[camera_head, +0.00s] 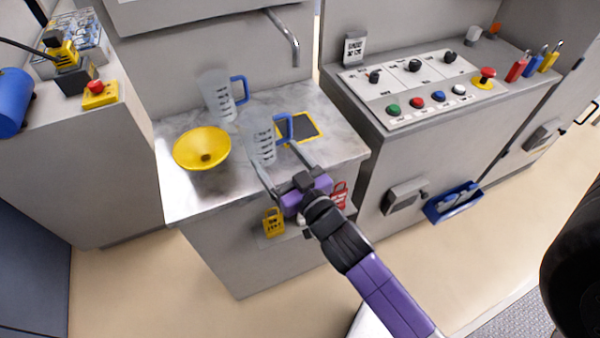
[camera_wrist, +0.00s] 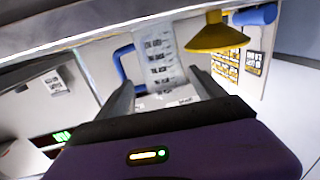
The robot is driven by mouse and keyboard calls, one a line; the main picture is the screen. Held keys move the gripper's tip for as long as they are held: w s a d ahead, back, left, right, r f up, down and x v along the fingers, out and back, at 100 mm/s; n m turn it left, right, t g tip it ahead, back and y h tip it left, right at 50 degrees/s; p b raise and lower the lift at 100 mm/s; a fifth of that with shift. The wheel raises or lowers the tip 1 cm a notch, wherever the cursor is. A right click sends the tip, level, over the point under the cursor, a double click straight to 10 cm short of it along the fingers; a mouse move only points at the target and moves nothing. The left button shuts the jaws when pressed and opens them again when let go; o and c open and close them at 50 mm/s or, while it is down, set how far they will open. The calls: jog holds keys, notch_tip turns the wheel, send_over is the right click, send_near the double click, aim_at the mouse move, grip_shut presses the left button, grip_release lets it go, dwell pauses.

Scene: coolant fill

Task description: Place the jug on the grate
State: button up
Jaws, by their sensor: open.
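A clear jug with dark markings and a blue handle (camera_head: 262,142) stands upright on the worktop, its handle to the right. A second, similar jug (camera_head: 221,98) stands farther back and left. The grate (camera_head: 309,122), a dark panel with a yellow border, lies right of the near jug, partly hidden by its handle. My gripper (camera_head: 274,156) is open, its fingers reaching toward the near jug from the front, one to each side. In the wrist view a jug (camera_wrist: 158,45) shows between the open fingertips (camera_wrist: 160,80); I cannot tell whether they touch it.
A yellow funnel (camera_head: 202,148) sits left of the near jug. A tap (camera_head: 284,36) hangs over the worktop's back. A yellow padlock (camera_head: 273,222) and a red one (camera_head: 339,195) hang on the front. A control panel (camera_head: 410,85) stands at the right.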

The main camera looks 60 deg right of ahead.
jog(key=s+a+f+n+y, duration=0.2)
jog(key=s+a+f+y, duration=0.15)
jog(key=s+a, duration=0.65)
jog(key=s+a+r+n+y, duration=0.1)
jog(key=s+a+r+y, duration=0.1)
jog(key=s, duration=0.5)
jog(key=s+a+r+n+g+y, duration=0.1)
jog(key=s+a+r+y, duration=0.1)
jog(key=s+a, duration=0.3)
jog(key=shift+s+n, duration=0.3)
jog(key=shift+s, duration=0.7)
jog(key=o, duration=0.4)
jog(key=shift+s+r+g, duration=0.25)
jog(key=shift+s+g, duration=0.05)
jog(key=shift+s, duration=0.05)
